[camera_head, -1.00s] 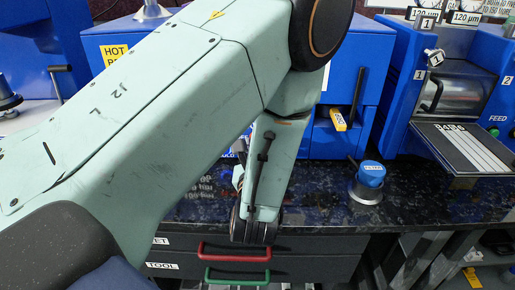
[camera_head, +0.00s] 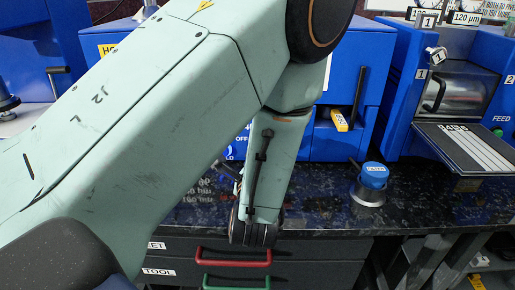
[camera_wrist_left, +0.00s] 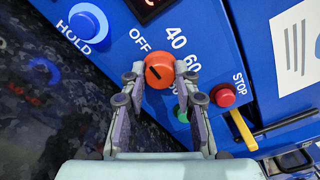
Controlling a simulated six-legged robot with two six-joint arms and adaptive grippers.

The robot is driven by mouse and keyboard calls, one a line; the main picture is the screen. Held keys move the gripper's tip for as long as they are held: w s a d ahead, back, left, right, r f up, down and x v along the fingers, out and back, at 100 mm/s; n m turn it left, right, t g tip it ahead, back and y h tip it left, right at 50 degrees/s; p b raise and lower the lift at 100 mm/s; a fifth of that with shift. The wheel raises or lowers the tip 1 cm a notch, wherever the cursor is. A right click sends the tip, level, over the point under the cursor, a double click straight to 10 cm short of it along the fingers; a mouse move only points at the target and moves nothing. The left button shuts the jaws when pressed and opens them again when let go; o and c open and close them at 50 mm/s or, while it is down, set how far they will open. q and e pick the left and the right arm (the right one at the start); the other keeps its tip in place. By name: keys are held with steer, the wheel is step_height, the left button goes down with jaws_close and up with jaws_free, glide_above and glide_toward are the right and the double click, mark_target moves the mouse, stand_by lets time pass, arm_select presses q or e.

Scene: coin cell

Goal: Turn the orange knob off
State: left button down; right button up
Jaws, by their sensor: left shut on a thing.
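The orange knob (camera_wrist_left: 162,70) is on a blue panel in the left wrist view, with a short dark mark on its face. White OFF lettering (camera_wrist_left: 139,39) is above and left of it, and numbers 40 and 60 are above and right. My left gripper (camera_wrist_left: 160,80) has one finger on each side of the knob and is shut on it. In the head view my left arm hides the knob and the gripper's fingers. My right gripper is not in view.
In the left wrist view a blue HOLD button (camera_wrist_left: 88,22) is left of the knob and a red STOP button (camera_wrist_left: 224,95) is right. A green button (camera_wrist_left: 183,115) is partly hidden by the right finger. A blue-topped round object (camera_head: 371,178) stands on the dark countertop.

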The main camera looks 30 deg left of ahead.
arm_select(q)
steer(key=shift+w+r, duration=0.1)
steer(key=shift+r, duration=0.15)
steer(key=c, duration=1.4)
jaws_free()
steer(key=o, duration=0.4)
steer(key=shift+f, duration=0.2)
steer(key=shift+r, duration=0.1)
step_height(320, 180, up, 10)
